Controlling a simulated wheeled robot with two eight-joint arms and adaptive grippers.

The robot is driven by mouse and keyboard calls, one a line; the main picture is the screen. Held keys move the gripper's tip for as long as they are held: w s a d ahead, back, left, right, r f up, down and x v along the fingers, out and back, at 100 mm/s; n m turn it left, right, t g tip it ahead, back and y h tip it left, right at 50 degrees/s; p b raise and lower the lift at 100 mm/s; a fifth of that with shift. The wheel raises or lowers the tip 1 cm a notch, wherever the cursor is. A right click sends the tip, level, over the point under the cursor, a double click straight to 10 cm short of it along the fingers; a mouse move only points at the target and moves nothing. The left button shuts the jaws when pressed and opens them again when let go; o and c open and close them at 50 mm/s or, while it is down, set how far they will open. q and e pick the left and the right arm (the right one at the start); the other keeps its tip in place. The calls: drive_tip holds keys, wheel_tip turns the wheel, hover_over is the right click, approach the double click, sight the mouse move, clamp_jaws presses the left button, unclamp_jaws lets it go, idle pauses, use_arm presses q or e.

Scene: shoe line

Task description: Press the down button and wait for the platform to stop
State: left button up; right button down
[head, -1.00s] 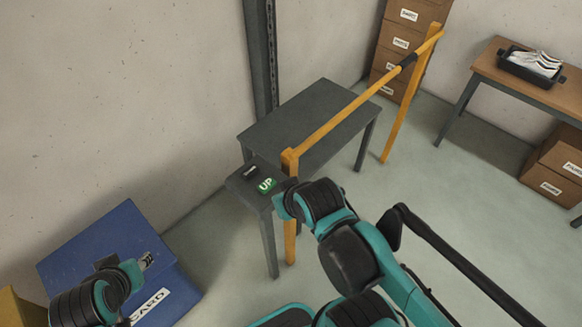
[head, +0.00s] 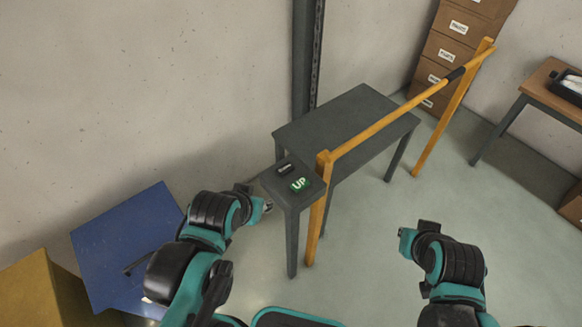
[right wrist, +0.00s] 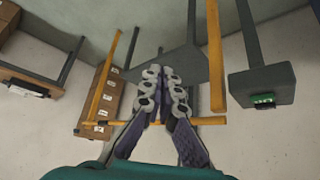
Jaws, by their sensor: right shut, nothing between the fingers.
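The button stand (head: 268,183) is a small dark pedestal with a black button (head: 286,168), its label too small to read, and a green button marked UP (head: 300,185). The green button also shows in the right wrist view (right wrist: 263,99). A dark grey platform (head: 340,125) stands behind the stand, level and empty. My left gripper (head: 266,205) is just left of the stand, close to its edge; its fingers are too hidden to judge. My right gripper (head: 407,238) is right of the stand, well apart from it. In the right wrist view its fingers (right wrist: 163,78) are together and empty.
A yellow barrier (head: 400,112) runs along the platform's near side. A blue box (head: 130,235) lies at the lower left. Stacked brown boxes (head: 455,50) and a wooden table (head: 548,90) with a black tray stand at the back right. The floor between is clear.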

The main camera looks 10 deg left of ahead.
drive_tip(key=w+a+r+y+p, duration=0.2)
drive_tip(key=w+a+r+p, duration=0.1)
drive_tip(key=w+a+r, duration=0.3)
drive_tip(key=n+g+y+p, duration=0.2)
drive_tip(key=n+y+p, duration=0.1)
drive_tip(key=y+p, duration=0.3)
hover_over(287, 170)
drive_tip(key=shift+f, duration=0.1)
wheel_tip(287, 170, down, 9)
drive_tip(key=b, duration=0.7)
drive_tip(key=shift+r, duration=0.2)
drive_tip(key=shift+f+b, duration=0.4)
drive_tip(key=shift+f, duration=0.05)
